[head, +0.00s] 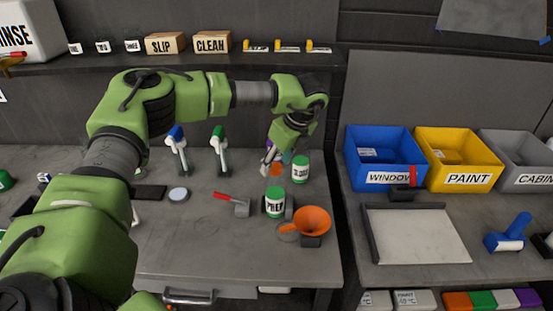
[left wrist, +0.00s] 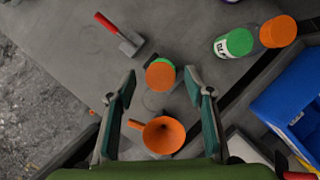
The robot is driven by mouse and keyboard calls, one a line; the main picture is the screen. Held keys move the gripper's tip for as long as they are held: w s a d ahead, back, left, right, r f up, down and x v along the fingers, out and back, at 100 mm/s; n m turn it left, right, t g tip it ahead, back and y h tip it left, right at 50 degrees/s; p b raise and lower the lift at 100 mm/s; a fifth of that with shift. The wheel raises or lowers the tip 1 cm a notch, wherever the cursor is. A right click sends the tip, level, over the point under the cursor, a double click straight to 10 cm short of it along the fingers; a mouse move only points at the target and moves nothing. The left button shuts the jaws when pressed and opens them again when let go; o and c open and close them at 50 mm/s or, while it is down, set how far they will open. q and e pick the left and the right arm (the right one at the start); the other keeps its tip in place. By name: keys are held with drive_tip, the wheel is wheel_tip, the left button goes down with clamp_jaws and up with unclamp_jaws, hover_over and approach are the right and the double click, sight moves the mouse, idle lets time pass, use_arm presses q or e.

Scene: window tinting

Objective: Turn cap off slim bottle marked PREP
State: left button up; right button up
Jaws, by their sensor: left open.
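The bottle marked PREP (head: 275,204), green with a white label, stands upright on the grey table. My left gripper (head: 272,160) points down above it, fingers apart. An orange cap-like disc (head: 276,170) shows by the fingertips, above the bottle in the picture. In the left wrist view, the orange disc (left wrist: 160,76) lies between the left gripper's (left wrist: 159,88) open fingers, with clear gaps on both sides. A sliver of green shows behind it. I cannot tell whether the disc touches the bottle. My right gripper is not in view.
An orange funnel (head: 312,220) stands close to the bottle's right. A red-handled scraper (head: 235,204) lies to its left. A green-capped bottle (head: 301,169) stands behind to the right. Blue (head: 383,158) and yellow (head: 458,158) bins stand on the right table.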

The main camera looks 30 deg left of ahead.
use_arm(q)
drive_tip(key=shift+a+f, duration=0.15)
drive_tip(key=shift+f, duration=0.2)
drive_tip(key=c, duration=1.1)
drive_tip(key=shift+f+n+g+b, duration=0.2)
drive_tip(key=shift+n+g+b, duration=0.1)
drive_tip(key=shift+n+b, duration=0.45)
drive_tip(key=shift+c, duration=0.4)
drive_tip(key=shift+w+n+g, duration=0.1)
drive_tip(key=shift+n+g, duration=0.3)
drive_tip(key=shift+n, duration=0.45)
drive_tip(key=n, duration=0.2)
drive_tip(key=n+g, duration=0.1)
drive_tip(key=n, duration=0.1)
drive_tip(key=shift+r+g+b, duration=0.15)
drive_tip(key=shift+g+b, duration=0.15)
drive_tip(key=shift+o, duration=0.2)
drive_tip(key=n+g+h, duration=0.1)
drive_tip(key=n, duration=0.2)
drive_tip(key=n+p, duration=0.1)
drive_tip(key=n, duration=0.2)
drive_tip(key=shift+g+h, duration=0.4)
drive_tip(key=shift+n, duration=0.8)
drive_tip(key=shift+c, duration=0.2)
drive_tip(key=shift+o, duration=0.2)
